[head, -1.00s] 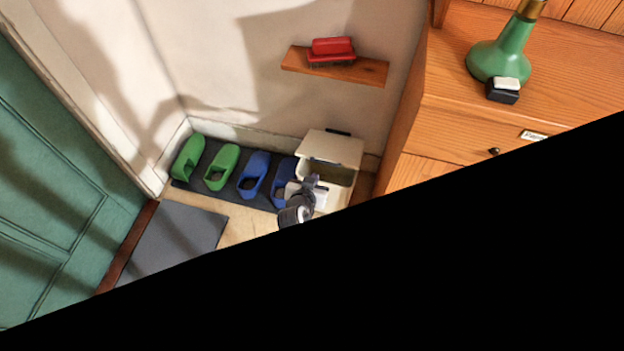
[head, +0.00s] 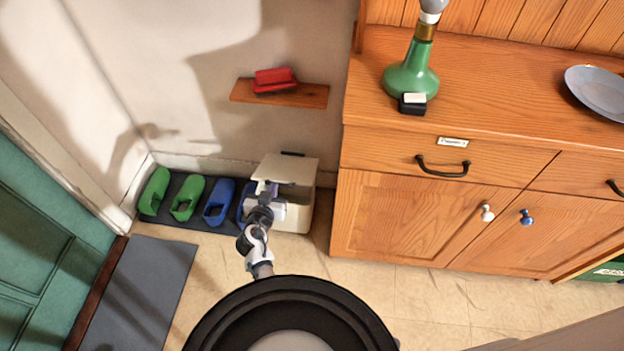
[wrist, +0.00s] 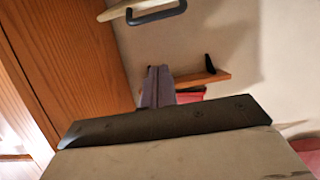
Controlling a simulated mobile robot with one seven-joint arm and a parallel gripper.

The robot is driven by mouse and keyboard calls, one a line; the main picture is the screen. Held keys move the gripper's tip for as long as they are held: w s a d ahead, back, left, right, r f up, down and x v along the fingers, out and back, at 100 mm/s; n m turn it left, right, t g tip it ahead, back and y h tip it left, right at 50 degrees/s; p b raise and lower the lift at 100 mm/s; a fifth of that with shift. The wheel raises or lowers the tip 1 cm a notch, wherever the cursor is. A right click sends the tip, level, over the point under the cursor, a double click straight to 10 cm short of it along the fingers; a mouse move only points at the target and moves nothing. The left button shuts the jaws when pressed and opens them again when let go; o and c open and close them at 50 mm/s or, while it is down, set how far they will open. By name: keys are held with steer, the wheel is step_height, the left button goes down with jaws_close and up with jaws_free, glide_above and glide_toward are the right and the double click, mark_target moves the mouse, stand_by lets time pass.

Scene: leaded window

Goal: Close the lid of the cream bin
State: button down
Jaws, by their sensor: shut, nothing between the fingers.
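The cream bin (head: 294,218) stands on the floor against the wall, left of the wooden cabinet. Its lid (head: 287,167) is open, tilted up at the back, with a black handle (head: 293,154) on its far edge. The dark opening shows below the lid. My gripper (head: 270,188) is shut and empty, at the bin's left front in the picture and partly covering it. Contact with the bin cannot be told. In the wrist view the closed fingertips (wrist: 158,72) show, with a black handle (wrist: 157,13) on a cream edge beyond them, apparently the lid's.
Blue and green shoes (head: 187,198) stand on a dark mat left of the bin. The cabinet (head: 400,215) closes off the right side. The floor (head: 365,270) before the cabinet is clear.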

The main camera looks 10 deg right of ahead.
steer(key=x, duration=0.3)
steer(key=f+x, duration=0.1)
steer(key=x, duration=0.5)
steer(key=shift+s+a+f+p, duration=0.15)
steer(key=shift+a+f+p, duration=0.15)
steer(key=shift+f+p, duration=0.1)
steer(key=shift+s+a+f, duration=0.15)
steer(key=shift+s+f, duration=0.35)
steer(key=shift+f, duration=0.1)
